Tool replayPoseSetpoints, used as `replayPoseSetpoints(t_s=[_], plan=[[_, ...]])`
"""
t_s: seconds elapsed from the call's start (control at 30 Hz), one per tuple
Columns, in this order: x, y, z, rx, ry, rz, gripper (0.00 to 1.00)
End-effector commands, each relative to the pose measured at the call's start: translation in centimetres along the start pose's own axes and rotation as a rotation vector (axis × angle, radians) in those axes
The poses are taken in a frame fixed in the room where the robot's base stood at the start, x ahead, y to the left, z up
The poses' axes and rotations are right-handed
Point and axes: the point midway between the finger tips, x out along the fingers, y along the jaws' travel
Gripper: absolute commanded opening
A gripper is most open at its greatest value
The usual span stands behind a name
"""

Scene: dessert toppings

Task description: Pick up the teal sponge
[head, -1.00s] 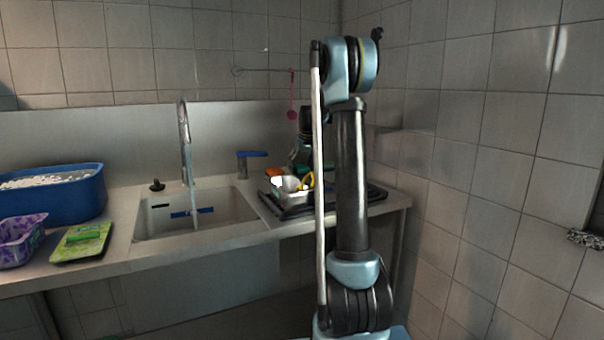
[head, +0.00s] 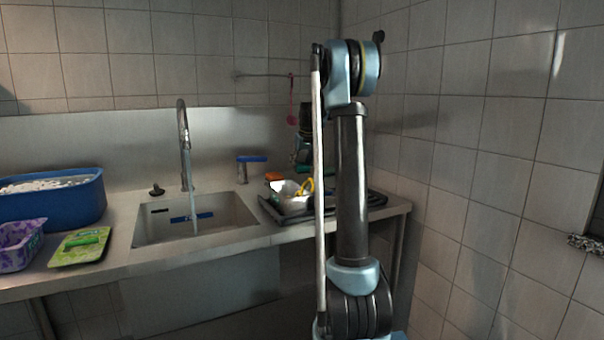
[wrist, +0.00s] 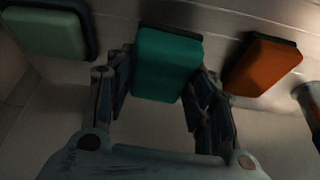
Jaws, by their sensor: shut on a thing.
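The teal sponge (wrist: 166,64) is between the fingers of my gripper (wrist: 162,92) in the wrist view, with a finger on each side of it. My gripper is shut on it. In the head view my gripper (head: 303,158) is at the back of the counter, above the dark tray and partly hidden by my arm. A small patch of teal (head: 302,168) shows just below it there.
An orange sponge (wrist: 262,64) lies right of the teal one, and a pale green sponge (wrist: 48,32) lies left. In the head view, a black tray (head: 270,209) holds a white bowl (head: 288,200). The sink (head: 160,232), faucet (head: 184,140) and blue tub (head: 75,205) are left.

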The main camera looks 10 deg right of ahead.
Motion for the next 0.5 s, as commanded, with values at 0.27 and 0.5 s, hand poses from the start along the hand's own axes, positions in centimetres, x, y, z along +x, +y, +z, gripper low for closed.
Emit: replayPoseSetpoints(t_s=[0.27, 0.5], plan=[[-4.0, 0.1, -0.9, 0.001, 0.0, 0.001, 0.36], [-5.4, 0.4, 2.7, 0.002, 0.0, 0.001, 0.36]])
